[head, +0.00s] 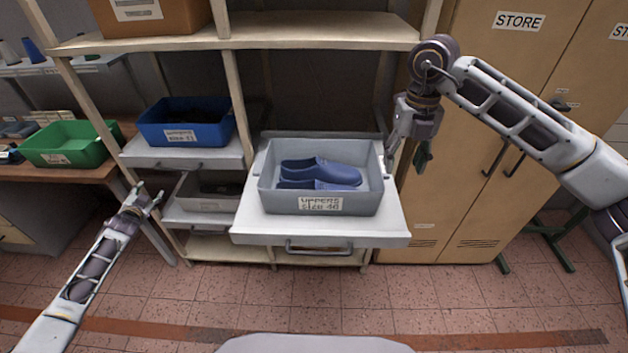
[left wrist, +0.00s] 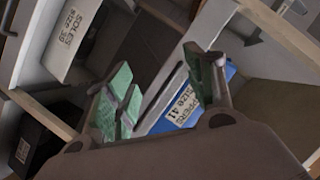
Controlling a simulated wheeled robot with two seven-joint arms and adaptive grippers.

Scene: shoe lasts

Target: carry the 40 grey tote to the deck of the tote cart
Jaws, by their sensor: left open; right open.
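The grey tote (head: 323,203), labelled uppers size 40, sits on a pulled-out white shelf board (head: 380,228) with blue shoes (head: 320,172) inside. My left gripper (head: 150,197) is open and empty, left of the tote and apart from it, in front of the lower shelves. Its two green-padded fingers show spread in the left wrist view (left wrist: 165,85). My right gripper (head: 407,160) is open, pointing down just right of the tote's right wall; I cannot tell whether it touches. The tote cart is not in view.
A blue tote (head: 186,135) stands on the shelf board to the left; the left wrist view shows its size 41 label (left wrist: 182,107). A green tote (head: 66,155) sits on a bench. Store cupboards (head: 480,120) stand at right. The foreground floor (head: 330,305) is clear.

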